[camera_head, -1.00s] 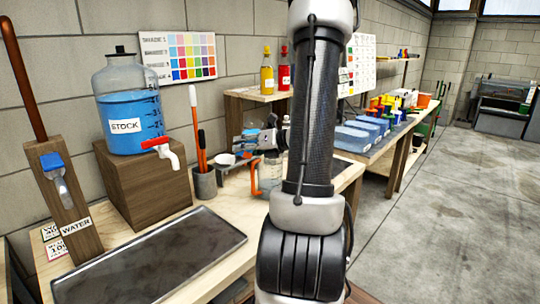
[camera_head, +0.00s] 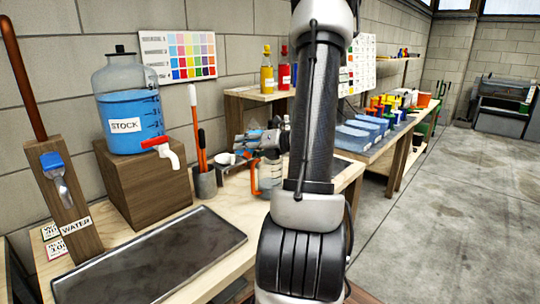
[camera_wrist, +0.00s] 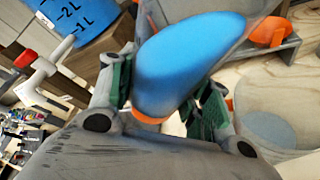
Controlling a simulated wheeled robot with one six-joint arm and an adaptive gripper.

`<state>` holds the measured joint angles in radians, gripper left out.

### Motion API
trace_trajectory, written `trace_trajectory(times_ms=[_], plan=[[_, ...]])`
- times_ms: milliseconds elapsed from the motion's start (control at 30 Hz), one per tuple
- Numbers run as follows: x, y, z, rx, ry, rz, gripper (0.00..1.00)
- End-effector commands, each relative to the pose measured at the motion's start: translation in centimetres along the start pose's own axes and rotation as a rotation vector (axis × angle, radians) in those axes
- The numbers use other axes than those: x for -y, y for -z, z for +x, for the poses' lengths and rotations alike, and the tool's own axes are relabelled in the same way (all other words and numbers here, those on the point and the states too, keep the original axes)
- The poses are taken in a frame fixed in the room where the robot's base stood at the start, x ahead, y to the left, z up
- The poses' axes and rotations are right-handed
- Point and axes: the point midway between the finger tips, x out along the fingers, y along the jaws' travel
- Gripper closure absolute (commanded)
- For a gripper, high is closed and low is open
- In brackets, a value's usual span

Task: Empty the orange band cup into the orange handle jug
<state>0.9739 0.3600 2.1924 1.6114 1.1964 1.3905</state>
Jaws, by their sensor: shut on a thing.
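My gripper (camera_wrist: 165,98) is shut on the orange band cup (camera_wrist: 155,85), one finger on each side. The cup is see-through, tilted, and holds bright blue liquid; its orange band shows between the fingers. The orange handle jug (camera_wrist: 288,108) stands beside the cup at the right of the wrist view. A small pale blue patch shows low in it. In the head view the clear jug (camera_head: 271,175) stands on the bench with its orange handle on the left. My gripper (camera_head: 258,142) is above it there; the cup is hard to make out.
A stock tank (camera_head: 128,105) of blue liquid with a red-levered tap stands on a wooden block. A grey pot (camera_head: 205,184) with tall tools stands left of the jug. A dark tray (camera_head: 150,255) lies in front. A shelf behind carries yellow (camera_head: 267,75) and red bottles (camera_head: 284,75).

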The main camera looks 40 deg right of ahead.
Motion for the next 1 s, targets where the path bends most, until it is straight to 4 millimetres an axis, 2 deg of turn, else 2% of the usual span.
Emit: trace_trajectory(times_ms=[1000], plan=[[0.37,0.83,0.36,0.000,-0.052,0.127,0.87]])
